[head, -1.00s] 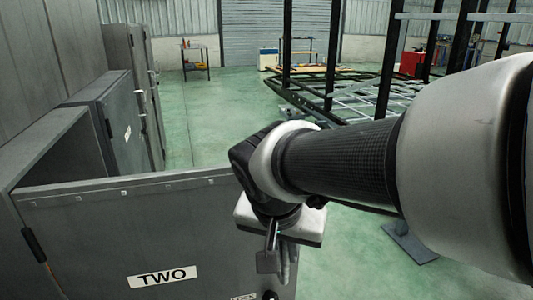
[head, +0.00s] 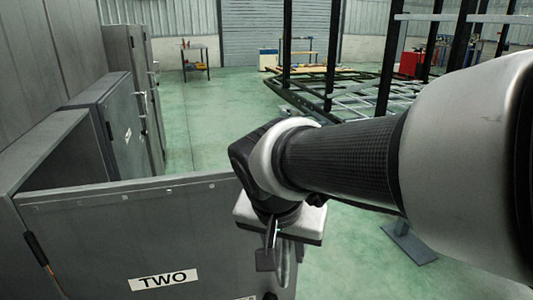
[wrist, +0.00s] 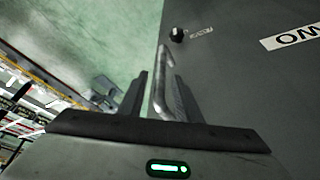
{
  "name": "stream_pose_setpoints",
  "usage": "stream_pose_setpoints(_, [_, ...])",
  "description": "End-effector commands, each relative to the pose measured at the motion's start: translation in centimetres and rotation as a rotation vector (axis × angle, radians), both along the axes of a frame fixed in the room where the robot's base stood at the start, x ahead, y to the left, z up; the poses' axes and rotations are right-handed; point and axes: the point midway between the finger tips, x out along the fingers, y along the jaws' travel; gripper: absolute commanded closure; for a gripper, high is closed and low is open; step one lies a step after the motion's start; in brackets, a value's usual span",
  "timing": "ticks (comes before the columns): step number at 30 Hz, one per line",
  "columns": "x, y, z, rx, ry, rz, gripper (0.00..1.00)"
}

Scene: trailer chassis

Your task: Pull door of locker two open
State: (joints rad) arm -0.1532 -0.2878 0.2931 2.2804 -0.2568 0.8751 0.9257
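The grey door of locker two (head: 110,235), with a white "TWO" label (head: 163,279), stands swung well out from the locker body (head: 40,145). Part of the dark interior shows behind it. In the wrist view the door face (wrist: 235,75) fills the right side, with the label upside down. The metal handle (wrist: 161,80) stands near the door's free edge. My gripper (wrist: 160,95) is at the handle, its two fingers apart on either side of it. A gap shows between the left finger and the handle. In the head view my wrist hides part of the door's free edge.
Another grey locker with a closed door (head: 122,130) stands beyond at the left. A black-posted trailer frame (head: 340,85) stands at the back right. Green floor (head: 195,110) is clear behind the door. A workbench (head: 195,55) is far back.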

Motion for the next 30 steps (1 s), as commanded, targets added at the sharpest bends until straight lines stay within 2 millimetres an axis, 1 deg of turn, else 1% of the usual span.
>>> stream_pose_setpoints(1, [0.0, 0.0, 1.4, 0.001, -0.002, -0.001, 0.69])
stream_pose_setpoints(9, [0.0, 0.0, 6.8, 0.001, -0.002, -0.001, 0.69])
stream_pose_setpoints(12, [0.1, 0.0, 8.3, 0.001, -0.004, -0.001, 0.69])
stream_pose_setpoints(16, [0.0, 0.0, 9.0, 0.001, -0.002, -0.001, 0.69])
stream_pose_setpoints(25, [0.0, -0.1, 8.9, 0.0, -0.001, 0.001, 0.69])
stream_pose_setpoints(28, [-0.5, -1.3, 9.2, -0.004, -0.006, 0.02, 0.69])
stream_pose_setpoints(30, [-1.3, -2.8, 9.4, -0.008, -0.011, 0.051, 0.69])
